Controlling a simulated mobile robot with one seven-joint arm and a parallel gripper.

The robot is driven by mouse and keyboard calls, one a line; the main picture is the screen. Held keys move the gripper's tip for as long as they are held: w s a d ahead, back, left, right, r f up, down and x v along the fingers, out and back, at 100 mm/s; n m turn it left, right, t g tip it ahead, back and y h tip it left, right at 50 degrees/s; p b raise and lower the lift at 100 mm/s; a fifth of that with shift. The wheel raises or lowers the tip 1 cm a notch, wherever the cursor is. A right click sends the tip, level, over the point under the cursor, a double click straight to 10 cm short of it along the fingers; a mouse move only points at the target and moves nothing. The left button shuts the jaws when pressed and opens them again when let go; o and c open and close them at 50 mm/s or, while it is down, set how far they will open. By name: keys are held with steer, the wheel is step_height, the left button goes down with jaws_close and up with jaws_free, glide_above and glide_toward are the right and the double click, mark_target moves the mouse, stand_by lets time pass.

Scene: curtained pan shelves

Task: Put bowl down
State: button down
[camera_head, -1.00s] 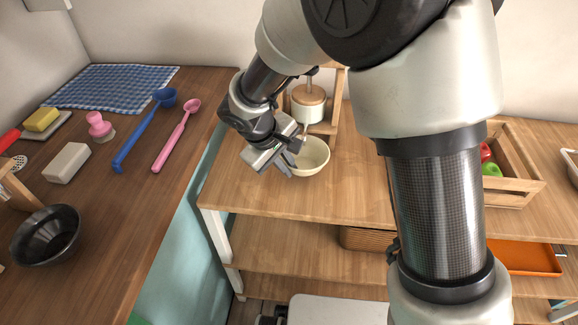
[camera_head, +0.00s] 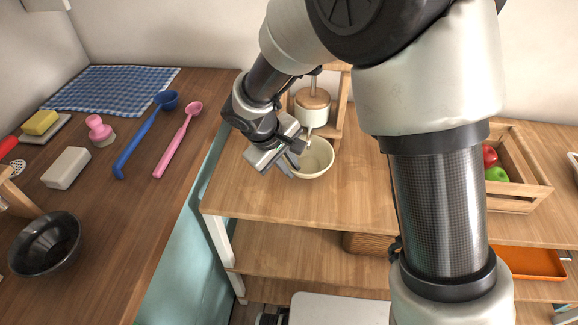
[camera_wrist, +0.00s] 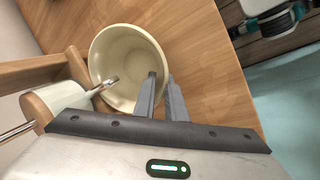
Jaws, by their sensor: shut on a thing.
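A cream bowl (camera_head: 317,160) is at the wooden shelf unit's top surface, near its left end. It also shows in the wrist view (camera_wrist: 110,48), upright and apparently empty. My gripper (camera_head: 290,163) is shut on the bowl's near-left rim. In the wrist view my gripper (camera_wrist: 160,95) has one finger inside the bowl and one outside, with the wall between them. Whether the bowl's base touches the wood cannot be told.
A white canister with a wooden lid (camera_head: 311,110) stands close behind the bowl. A wooden crate (camera_head: 520,175) with fruit is at the right. A black bowl (camera_head: 45,244) and utensils lie on the left counter. Bare wood (camera_head: 350,190) lies right of the bowl.

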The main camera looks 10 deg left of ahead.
steer(key=shift+w+b+x, duration=0.25)
steer(key=shift+b+x, duration=0.55)
steer(key=shift+x, duration=0.35)
steer(key=shift+s+a+r, duration=0.1)
steer(key=shift+s, duration=0.05)
steer(key=shift+s+f, duration=0.15)
steer(key=shift+f, duration=0.2)
steer(key=c, duration=1.8)
jaws_free()
steer(key=p+v, duration=0.3)
steer(key=v, duration=1.4)
steer(key=shift+r, duration=0.25)
steer(key=shift+s+a, duration=0.1)
steer(key=shift+a, duration=0.05)
